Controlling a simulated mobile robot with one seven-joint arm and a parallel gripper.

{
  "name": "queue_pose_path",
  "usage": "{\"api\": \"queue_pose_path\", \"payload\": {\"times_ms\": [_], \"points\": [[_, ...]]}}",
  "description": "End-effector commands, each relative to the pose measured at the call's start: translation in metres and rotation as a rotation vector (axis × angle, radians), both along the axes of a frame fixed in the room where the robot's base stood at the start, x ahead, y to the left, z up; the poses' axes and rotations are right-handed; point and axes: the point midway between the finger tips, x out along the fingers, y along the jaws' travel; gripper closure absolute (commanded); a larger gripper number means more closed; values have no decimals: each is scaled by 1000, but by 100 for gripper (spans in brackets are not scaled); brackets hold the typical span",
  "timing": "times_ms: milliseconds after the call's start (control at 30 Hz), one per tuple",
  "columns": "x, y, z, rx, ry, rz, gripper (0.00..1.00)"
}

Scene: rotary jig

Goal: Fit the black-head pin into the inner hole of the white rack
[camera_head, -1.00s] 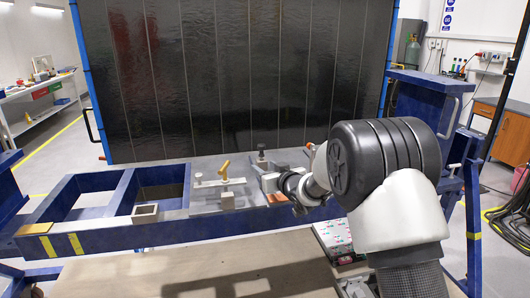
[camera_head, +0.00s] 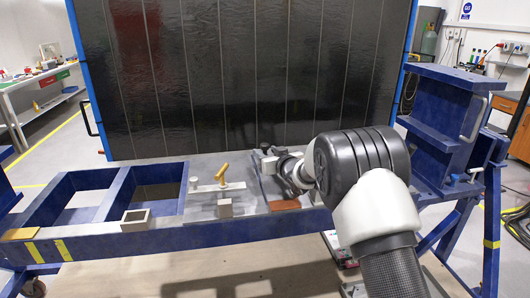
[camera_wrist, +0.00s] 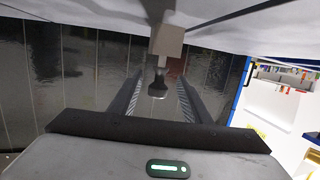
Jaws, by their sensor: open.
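The black-head pin shows in the wrist view (camera_wrist: 158,86), its dark head between my two fingers and its shaft at a grey-brown block (camera_wrist: 167,40). In the head view its dark top (camera_head: 265,147) stands at the back right of the bench plate. My gripper (camera_wrist: 157,95) is open, with a finger on each side of the pin's head and gaps visible. In the head view my gripper is small and partly hidden by my wrist. The white rack (camera_head: 207,188) is a pale strip left of my gripper, with a yellow-handled piece (camera_head: 222,172) on it. Its holes are too small to make out.
A small grey block (camera_head: 225,208) stands in front of the rack, and an open square box (camera_head: 136,220) stands farther left. A reddish-brown pad (camera_head: 285,205) lies below my wrist. A large dark panel (camera_head: 220,75) rises behind the blue frame (camera_head: 110,242).

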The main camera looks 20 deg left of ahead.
Motion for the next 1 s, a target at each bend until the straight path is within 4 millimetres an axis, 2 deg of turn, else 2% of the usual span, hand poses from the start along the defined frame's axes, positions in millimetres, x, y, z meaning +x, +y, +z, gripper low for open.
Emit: {"api": "queue_pose_path", "payload": {"times_ms": [133,400,467,667,867,1000], "points": [[14,10,-3,-2,-1,0,56],[16,12,-4,-1,-1,-1,56],[16,12,-4,-1,-1,-1,63],[16,11,-4,-1,-1,-1,97],[16,11,-3,0,-2,-1,99],[17,11,6,1,-3,-2,99]]}}
